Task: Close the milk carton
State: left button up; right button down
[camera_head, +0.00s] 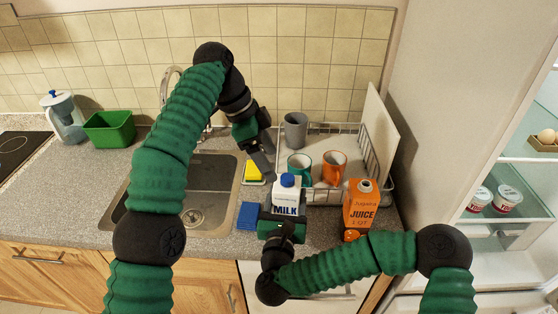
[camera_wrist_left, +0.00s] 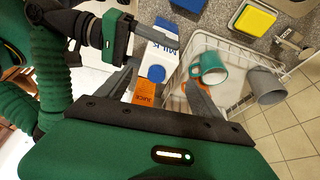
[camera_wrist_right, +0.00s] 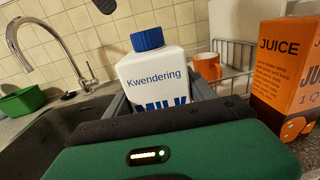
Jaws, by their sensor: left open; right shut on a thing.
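The white milk carton (camera_head: 287,200) stands upright on the counter in front of the dish rack. A blue cap (camera_head: 288,180) sits on its top; I cannot tell how tightly. It also shows on the carton in the right wrist view (camera_wrist_right: 147,39). My right gripper (camera_head: 282,217) is shut around the milk carton's sides, low on the front. My left gripper (camera_head: 262,163) is open and empty, above and left of the carton, fingers pointing down. In the left wrist view the cap (camera_wrist_left: 156,74) lies between its fingers in the picture, apart from them.
The dish rack (camera_head: 318,150) holds a green mug (camera_head: 299,165), an orange mug (camera_head: 334,167) and a grey cup (camera_head: 296,130). The sink (camera_head: 190,200), yellow sponge (camera_head: 253,171) and blue sponge (camera_head: 248,215) are left.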

pick_arm(q)
jog(key=a, duration=1)
jog(key=shift+s, duration=0.45)
jog(key=shift+a, duration=0.1)
pick_arm(e)
jog(key=shift+c, duration=1.2)
grip_release()
jog(key=s, duration=0.3)
jog(key=s+b, duration=0.1)
jog(key=s, duration=0.2)
jog(key=s+a, duration=0.1)
jog(key=s, duration=0.2)
jog(key=shift+a+f+b, duration=0.1)
jog(key=shift+f+b, duration=0.1)
jog(key=shift+b, duration=0.15)
pick_arm(q)
notch_tip(320, 180, down, 6)
jog(key=b, duration=0.3)
jog(key=shift+r+b, duration=0.25)
jog(key=shift+b, duration=0.1)
pick_arm(e)
jog(key=s, duration=0.7)
jog(key=shift+s+a, duration=0.3)
jog(key=shift+s, duration=0.05)
